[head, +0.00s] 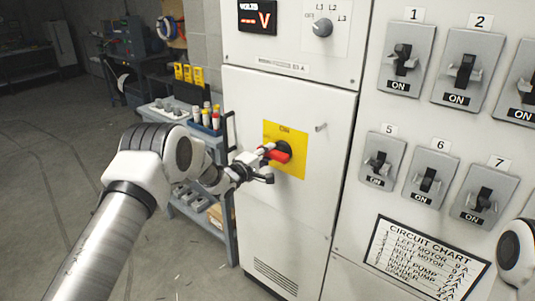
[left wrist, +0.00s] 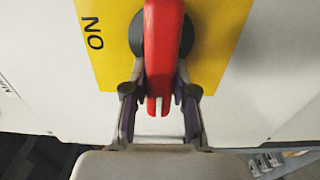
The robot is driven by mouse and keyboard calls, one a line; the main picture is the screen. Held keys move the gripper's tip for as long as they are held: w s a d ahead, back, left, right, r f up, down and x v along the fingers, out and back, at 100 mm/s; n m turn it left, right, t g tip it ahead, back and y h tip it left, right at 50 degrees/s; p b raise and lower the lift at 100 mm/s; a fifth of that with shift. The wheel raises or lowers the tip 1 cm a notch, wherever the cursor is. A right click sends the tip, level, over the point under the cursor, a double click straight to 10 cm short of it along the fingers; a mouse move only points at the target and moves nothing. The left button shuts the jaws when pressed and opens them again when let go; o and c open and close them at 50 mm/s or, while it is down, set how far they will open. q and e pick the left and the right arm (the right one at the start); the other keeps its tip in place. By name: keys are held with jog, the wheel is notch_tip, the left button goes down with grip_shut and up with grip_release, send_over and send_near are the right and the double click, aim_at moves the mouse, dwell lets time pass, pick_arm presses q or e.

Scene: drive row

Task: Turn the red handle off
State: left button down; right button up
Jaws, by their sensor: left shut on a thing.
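The red handle (head: 281,153) is mounted on a dark round hub on a yellow plate (head: 297,164) on the white cabinet door. The plate is marked ON at its top. The handle lies about level, its free end pointing left, toward my gripper. In the left wrist view the red handle (left wrist: 163,45) runs down between the fingers, with a white mark near its end. My left gripper (head: 266,161) is shut on the handle's free end, one finger on each side; it also shows in the left wrist view (left wrist: 160,98). My right gripper is out of view.
To the right, a panel carries several numbered switches (head: 427,182) marked ON and a circuit chart (head: 424,256). A blue-grey cart (head: 219,236) stands left of the cabinet. Open floor lies further left.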

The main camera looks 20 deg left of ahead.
pick_arm(q)
jog(key=c, duration=0.9)
grip_release()
jog(key=shift+d+f, duration=0.25)
jog(key=shift+f, duration=0.05)
jog(key=shift+d+r, duration=0.1)
jog(key=shift+d, duration=0.1)
jog(key=shift+s+a+r, duration=0.1)
jog(key=shift+s+a, duration=0.1)
jog(key=shift+a, duration=0.05)
jog(key=v, duration=1.1)
jog(key=shift+s, duration=0.25)
